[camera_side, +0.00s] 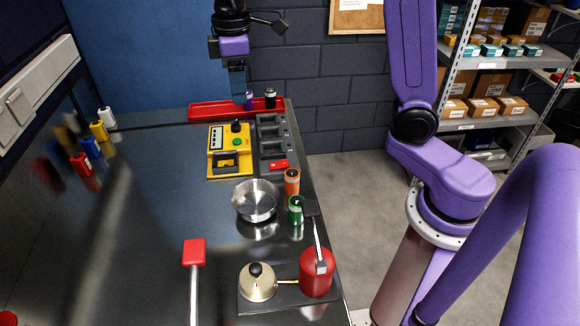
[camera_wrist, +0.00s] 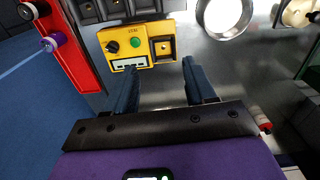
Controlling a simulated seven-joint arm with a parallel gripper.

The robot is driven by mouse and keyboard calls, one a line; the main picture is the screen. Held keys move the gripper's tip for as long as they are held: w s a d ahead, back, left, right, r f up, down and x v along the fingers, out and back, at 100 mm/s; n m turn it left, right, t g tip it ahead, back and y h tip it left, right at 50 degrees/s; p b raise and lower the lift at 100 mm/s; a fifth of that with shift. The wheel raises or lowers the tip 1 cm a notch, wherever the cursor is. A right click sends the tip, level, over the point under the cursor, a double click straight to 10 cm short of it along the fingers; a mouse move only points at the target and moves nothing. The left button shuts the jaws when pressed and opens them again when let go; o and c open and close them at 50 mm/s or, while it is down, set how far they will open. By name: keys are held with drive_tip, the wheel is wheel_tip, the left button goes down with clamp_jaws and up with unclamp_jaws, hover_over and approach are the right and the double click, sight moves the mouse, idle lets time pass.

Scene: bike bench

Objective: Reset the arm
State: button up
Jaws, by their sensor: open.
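My gripper (camera_side: 238,98) is raised at the far end of the bench in the side view, in front of the red tray. In the wrist view its two dark fingers (camera_wrist: 160,82) are wide apart with nothing between them. The yellow tester box (camera_side: 230,150) with a black knob lies beyond the fingers in the wrist view (camera_wrist: 140,45), where a green button also shows.
A red tray (camera_side: 205,112) with purple (camera_side: 249,100) and black (camera_side: 270,98) cylinders is near my gripper. A dark slotted holder (camera_side: 272,135), steel bowl (camera_side: 254,201), orange (camera_side: 292,181) and green (camera_side: 295,210) cylinders and red can (camera_side: 316,272) line the right.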

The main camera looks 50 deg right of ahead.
drive_tip(key=s+d+f+n, duration=0.1)
drive_tip(key=s+d+f, duration=0.1)
drive_tip(key=s, duration=1.2)
drive_tip(key=s+d+f+n, duration=0.2)
drive_tip(key=s+f, duration=0.3)
drive_tip(key=s, duration=0.9)
